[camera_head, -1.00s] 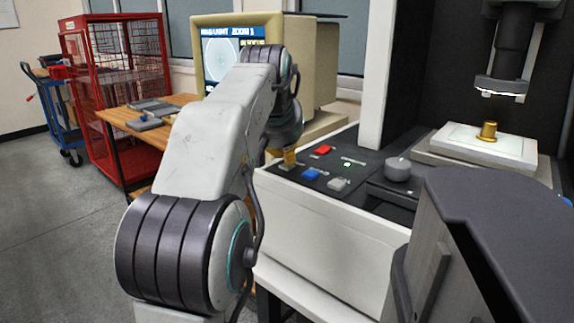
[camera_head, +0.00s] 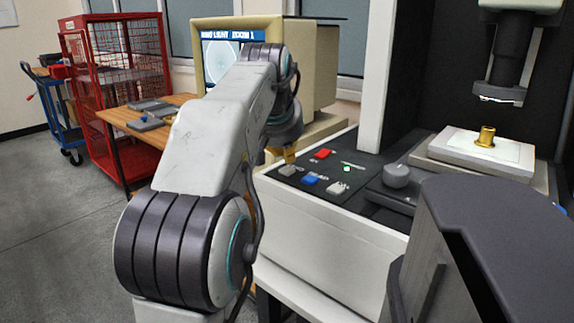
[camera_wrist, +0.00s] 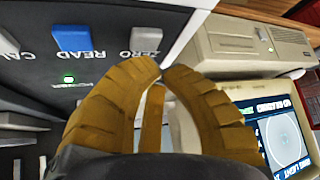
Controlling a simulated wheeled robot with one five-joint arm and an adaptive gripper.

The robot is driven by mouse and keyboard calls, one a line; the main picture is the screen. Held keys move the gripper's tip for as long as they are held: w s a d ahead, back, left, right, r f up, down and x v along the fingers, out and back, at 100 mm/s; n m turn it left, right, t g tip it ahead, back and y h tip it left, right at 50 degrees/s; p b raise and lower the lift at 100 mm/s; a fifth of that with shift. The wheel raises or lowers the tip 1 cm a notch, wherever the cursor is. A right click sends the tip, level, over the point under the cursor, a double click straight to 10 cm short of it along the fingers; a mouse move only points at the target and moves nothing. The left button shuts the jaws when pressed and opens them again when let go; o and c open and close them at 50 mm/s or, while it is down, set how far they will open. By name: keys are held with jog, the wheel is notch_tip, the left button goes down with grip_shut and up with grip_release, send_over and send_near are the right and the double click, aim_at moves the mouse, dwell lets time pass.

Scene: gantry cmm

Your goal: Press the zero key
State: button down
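The zero key (camera_wrist: 147,38) is a grey key with the label ZERO, at the upper middle of the wrist view. In the head view it is the leftmost grey key (camera_head: 288,170) of the front row on the dark panel. My gripper (camera_wrist: 162,72) has ochre fingers whose tips meet or nearly meet, with nothing seen between them. The tips are just beside the ZERO label in the wrist view. In the head view my gripper (camera_head: 290,157) is right over or behind the zero key; I cannot tell whether it touches.
The blue READ key (camera_head: 310,178) is next to the zero key, then another grey key (camera_head: 337,187). A red key (camera_head: 322,153), a green light (camera_head: 347,168) and a grey knob (camera_head: 396,175) share the panel. A monitor (camera_head: 222,55) stands behind. A brass cylinder (camera_head: 486,137) sits at right.

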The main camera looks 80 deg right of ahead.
aim_at(286, 166)
dwell(0.3)
notch_tip(286, 166, up, 5)
jog(key=p, duration=0.5)
dwell(1.1)
